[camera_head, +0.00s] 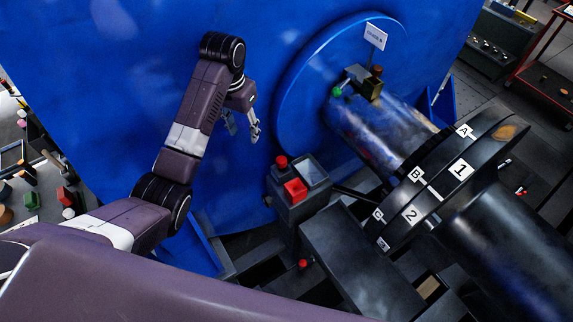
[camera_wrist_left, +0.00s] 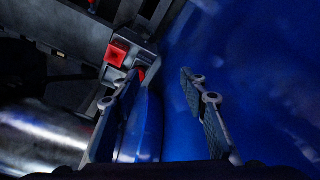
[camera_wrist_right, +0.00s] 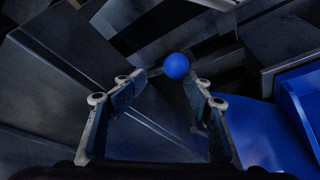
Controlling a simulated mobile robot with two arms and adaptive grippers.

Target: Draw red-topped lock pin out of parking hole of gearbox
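I cannot tell for sure which red-topped part is the lock pin. A small dark-red top (camera_head: 377,70) stands on a block (camera_head: 362,84) over the shaft beside the blue housing (camera_head: 310,85). Another small red knob (camera_head: 303,263) sits low between dark frame parts. My left gripper (camera_head: 242,130) is open and empty in front of the blue housing, left of the block and apart from it. Its open fingers also show in the left wrist view (camera_wrist_left: 165,115). My right gripper (camera_wrist_right: 160,125) is open and hidden from the head view; a blue ball knob (camera_wrist_right: 176,66) shows beyond its fingertips.
A control box (camera_head: 297,190) with a red round button and red square stands below the housing. A green knob (camera_head: 337,91) is on the block's left. A black coupling (camera_head: 440,180) with labels fills the right. A table with small parts (camera_head: 35,180) is far left.

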